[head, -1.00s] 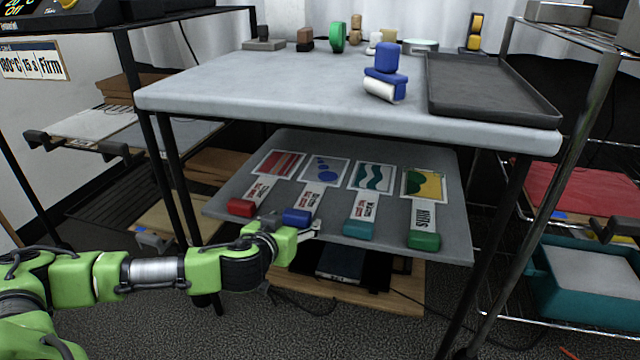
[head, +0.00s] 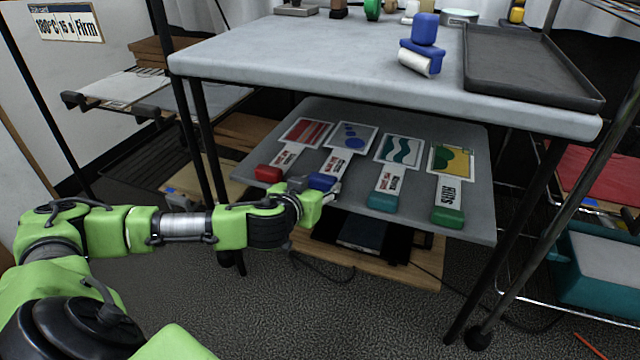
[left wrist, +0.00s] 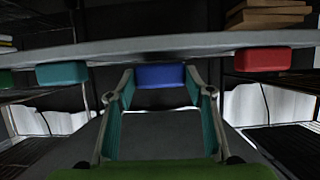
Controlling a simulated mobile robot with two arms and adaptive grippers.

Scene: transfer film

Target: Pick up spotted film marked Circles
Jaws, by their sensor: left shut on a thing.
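The spotted film (head: 350,138), a white sheet with blue dots, lies on the lower shelf (head: 290,125) of the table in the head view. Its label strip runs toward the front and ends in a blue block (head: 322,181) at the shelf's front edge. My left gripper (head: 328,192) reaches in from the left and is shut on the blue block. In the left wrist view the blue block (left wrist: 160,76) sits between the fingertips of my left gripper (left wrist: 160,82). My right gripper is not in view.
Other films lie on the same shelf: a red striped one (head: 306,132) with a red block, a teal wavy one (head: 400,150) and a green and yellow one (head: 452,159).

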